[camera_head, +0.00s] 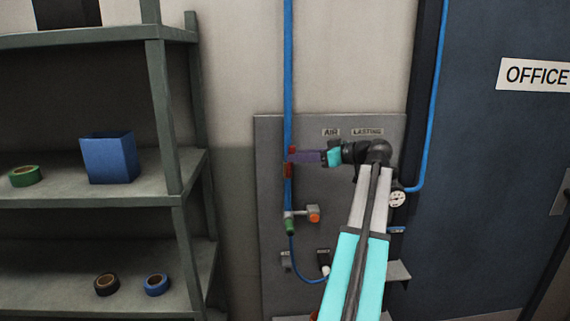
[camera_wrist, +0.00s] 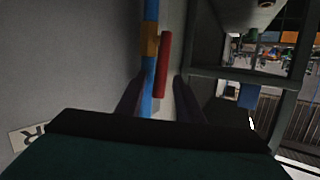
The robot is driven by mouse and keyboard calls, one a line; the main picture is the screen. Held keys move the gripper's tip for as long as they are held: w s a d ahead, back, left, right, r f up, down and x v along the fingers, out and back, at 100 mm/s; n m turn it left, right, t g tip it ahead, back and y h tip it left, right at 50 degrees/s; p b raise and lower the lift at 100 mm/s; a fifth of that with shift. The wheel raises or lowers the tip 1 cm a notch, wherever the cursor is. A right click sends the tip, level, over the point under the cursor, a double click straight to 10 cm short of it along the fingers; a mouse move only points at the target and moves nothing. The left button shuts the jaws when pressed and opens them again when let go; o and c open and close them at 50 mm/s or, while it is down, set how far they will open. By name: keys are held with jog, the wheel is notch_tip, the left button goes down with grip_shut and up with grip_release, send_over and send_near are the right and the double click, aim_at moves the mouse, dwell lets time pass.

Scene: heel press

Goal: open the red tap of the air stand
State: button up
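The red tap handle (camera_head: 288,170) lies along the blue air pipe (camera_head: 288,80) on the grey panel (camera_head: 268,240), left of the AIR label. In the wrist view the red handle (camera_wrist: 163,65) runs nearly parallel to the pipe, beside a brass-coloured valve body (camera_wrist: 151,38). My gripper (camera_head: 295,156) reaches in from the right, its purple fingers at the tap. In the wrist view my gripper (camera_wrist: 158,82) is open, one dark finger on each side of the handle's near end, with gaps visible. The fingers hide part of the tap in the head view.
An orange knob (camera_head: 314,216) and a green fitting (camera_head: 290,226) sit lower on the panel. A gauge (camera_head: 397,199) is at its right edge. A grey shelf (camera_head: 100,205) stands at left, with a blue box (camera_head: 109,158). A blue office door (camera_head: 490,190) is at right.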

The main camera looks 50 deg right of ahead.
jog(key=shift+w, duration=0.2)
jog(key=b+v, duration=0.4)
jog(key=v, duration=1)
jog(key=shift+s+d+f, duration=0.1)
jog(key=shift+d+f, duration=0.05)
